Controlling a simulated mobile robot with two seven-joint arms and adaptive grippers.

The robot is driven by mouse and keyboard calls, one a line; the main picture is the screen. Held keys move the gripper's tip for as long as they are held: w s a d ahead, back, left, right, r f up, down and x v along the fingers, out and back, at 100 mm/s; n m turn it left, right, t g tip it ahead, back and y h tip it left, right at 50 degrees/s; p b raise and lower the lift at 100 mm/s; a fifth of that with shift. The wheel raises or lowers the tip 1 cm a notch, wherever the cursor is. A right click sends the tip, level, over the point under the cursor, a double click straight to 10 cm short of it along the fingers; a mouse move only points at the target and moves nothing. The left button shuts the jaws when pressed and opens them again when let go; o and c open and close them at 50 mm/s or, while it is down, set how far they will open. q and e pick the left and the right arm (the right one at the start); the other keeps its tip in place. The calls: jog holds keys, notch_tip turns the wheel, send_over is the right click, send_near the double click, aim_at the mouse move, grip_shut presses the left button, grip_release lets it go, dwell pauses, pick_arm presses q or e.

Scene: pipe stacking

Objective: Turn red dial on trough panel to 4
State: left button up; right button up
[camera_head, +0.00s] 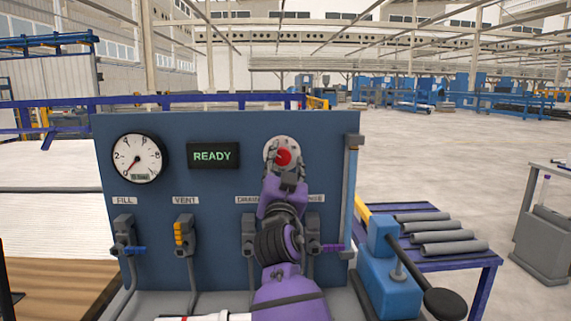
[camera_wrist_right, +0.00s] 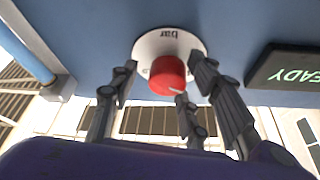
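The red dial (camera_head: 284,157) sits on a round pale plate (camera_head: 271,146) at the upper right of the blue trough panel (camera_head: 224,210). In the right wrist view the red dial (camera_wrist_right: 168,75) shows a small white mark near its lower right edge. The plate there reads "bar" upside down; no scale numbers are legible. My right gripper (camera_head: 287,172) is in front of the dial and hides its lower part. In the wrist view its fingers (camera_wrist_right: 163,78) are spread on both sides of the dial, with a visible gap at the left. My left gripper is out of view.
A round gauge (camera_head: 138,158) and a green "READY" display (camera_head: 213,156) are on the panel to the left. Several valves with coloured handles line the panel below, including a yellow one (camera_head: 181,234). A purple table (camera_head: 466,262) with grey pipes (camera_head: 438,233) stands at right.

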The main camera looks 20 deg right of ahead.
jog(key=shift+a, duration=0.15)
jog(key=shift+s+a+f, duration=0.1)
jog(key=shift+s+f, duration=0.05)
jog(key=shift+s, duration=0.1)
jog(key=v, duration=1.1)
jog(key=shift+s, duration=0.25)
